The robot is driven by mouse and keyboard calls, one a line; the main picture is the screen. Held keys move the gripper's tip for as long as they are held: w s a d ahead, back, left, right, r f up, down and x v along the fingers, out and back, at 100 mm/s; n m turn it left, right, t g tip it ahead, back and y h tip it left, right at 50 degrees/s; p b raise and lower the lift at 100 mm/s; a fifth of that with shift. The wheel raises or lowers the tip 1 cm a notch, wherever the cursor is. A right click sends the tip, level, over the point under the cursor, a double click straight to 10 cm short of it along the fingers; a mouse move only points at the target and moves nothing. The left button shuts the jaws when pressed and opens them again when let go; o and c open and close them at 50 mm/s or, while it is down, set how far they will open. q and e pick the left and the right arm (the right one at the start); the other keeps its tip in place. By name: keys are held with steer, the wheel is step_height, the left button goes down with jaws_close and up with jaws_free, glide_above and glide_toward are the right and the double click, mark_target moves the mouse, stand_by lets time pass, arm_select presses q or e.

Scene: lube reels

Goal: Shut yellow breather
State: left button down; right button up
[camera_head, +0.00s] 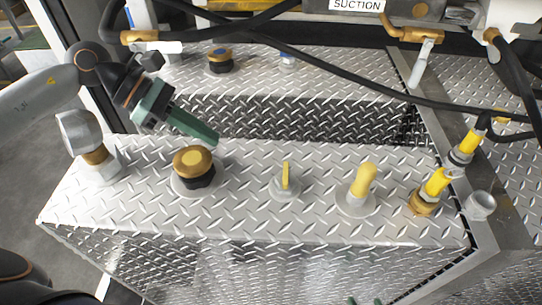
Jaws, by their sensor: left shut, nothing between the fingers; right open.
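On the near diamond-plate deck stand a round yellow-gold cap on a black base (193,162), a thin upright yellow handle on a small round grey base (285,175), and a bent yellow fitting on a round flange (363,182). I cannot tell for certain which is the yellow breather. My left gripper (213,138), with green fingers, is shut and empty. In the picture its tips appear just above and right of the gold cap, apart from it. Only the green fingertips of my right gripper (364,301) show at the bottom edge, apart and open.
Yellow hose couplings (437,184) stand at the deck's right end, beside an open grey fitting (480,205). A grey angled fitting (83,135) stands at the left end. Black hoses (330,65) cross above.

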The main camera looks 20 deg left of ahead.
mark_target(286, 177)
arm_select(q)
steer(key=shift+s+a, duration=0.1)
steer(key=p+x, duration=0.1)
steer(key=x, duration=0.8)
steer(key=shift+d+f, duration=0.15)
steer(key=shift+d, duration=0.2)
steer(key=d, duration=0.1)
steer(key=w+d+p, duration=0.1)
steer(key=d, duration=0.1)
steer(key=shift+f, duration=0.15)
steer(key=shift+w+d, duration=0.2)
steer(key=shift+d, duration=0.3)
arm_select(e)
steer(key=shift+s+d+r, duration=0.35)
steer(key=shift+d+r, duration=0.15)
steer(key=shift+d, duration=0.15)
arm_select(q)
steer(key=shift+f, duration=0.1)
